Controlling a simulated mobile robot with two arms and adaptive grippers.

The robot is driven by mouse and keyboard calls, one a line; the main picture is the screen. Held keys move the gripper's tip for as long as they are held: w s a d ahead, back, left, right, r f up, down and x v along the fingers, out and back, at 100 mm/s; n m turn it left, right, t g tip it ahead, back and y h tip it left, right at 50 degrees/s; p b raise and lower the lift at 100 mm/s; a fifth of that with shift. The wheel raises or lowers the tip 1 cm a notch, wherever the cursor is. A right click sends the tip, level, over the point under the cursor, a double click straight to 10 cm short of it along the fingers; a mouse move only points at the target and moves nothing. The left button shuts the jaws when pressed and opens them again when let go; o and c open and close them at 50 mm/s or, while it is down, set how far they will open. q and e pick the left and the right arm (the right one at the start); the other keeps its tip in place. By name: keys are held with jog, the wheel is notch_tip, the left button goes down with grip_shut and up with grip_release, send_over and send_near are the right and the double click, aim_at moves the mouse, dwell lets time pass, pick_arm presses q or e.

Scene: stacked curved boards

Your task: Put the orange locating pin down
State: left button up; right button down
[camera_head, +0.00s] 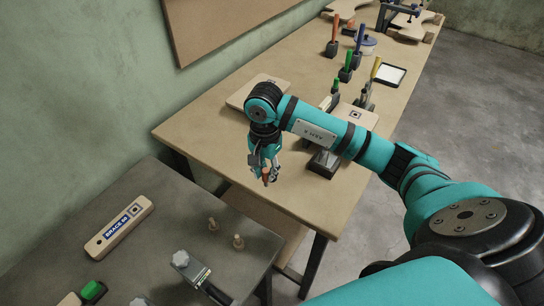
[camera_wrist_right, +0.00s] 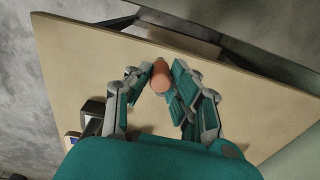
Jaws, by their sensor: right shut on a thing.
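The orange locating pin (camera_wrist_right: 161,77) is between the fingers of my right gripper (camera_wrist_right: 160,88) in the right wrist view, with its rounded end showing. In the head view my right gripper (camera_head: 264,176) points down near the front left corner of the wooden table (camera_head: 205,122), shut on the pin (camera_head: 265,179), which is small and partly hidden there. The wrist view shows the table top beyond the pin; I cannot tell the height of the pin above it. My left gripper is in neither view.
A grey bench (camera_head: 165,240) at lower left holds a "BRACE" board (camera_head: 119,226), two wooden pegs (camera_head: 238,241) and a metal clamp (camera_head: 188,264). A gap separates it from the wooden table. Boards, coloured-handled tools and a white-topped tray (camera_head: 389,74) stand farther back on the table.

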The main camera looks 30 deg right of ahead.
jog(key=w+d+f+p, duration=0.1)
jog(key=w+d+f, duration=0.1)
jog(key=w+d+f+p, duration=0.1)
jog(key=w+d+p, duration=0.1)
jog(key=d, duration=0.1)
jog(key=shift+w+f+p, duration=0.3)
jog(key=shift+f, duration=0.35)
jog(key=shift+f+b, duration=0.55)
jog(key=shift+b, duration=0.15)
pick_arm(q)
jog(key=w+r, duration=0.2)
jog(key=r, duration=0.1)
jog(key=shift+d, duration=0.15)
pick_arm(e)
jog(key=c, duration=1.2)
grip_release()
jog(key=shift+r, duration=0.1)
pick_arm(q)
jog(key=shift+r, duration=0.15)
pick_arm(e)
jog(key=shift+r, duration=0.1)
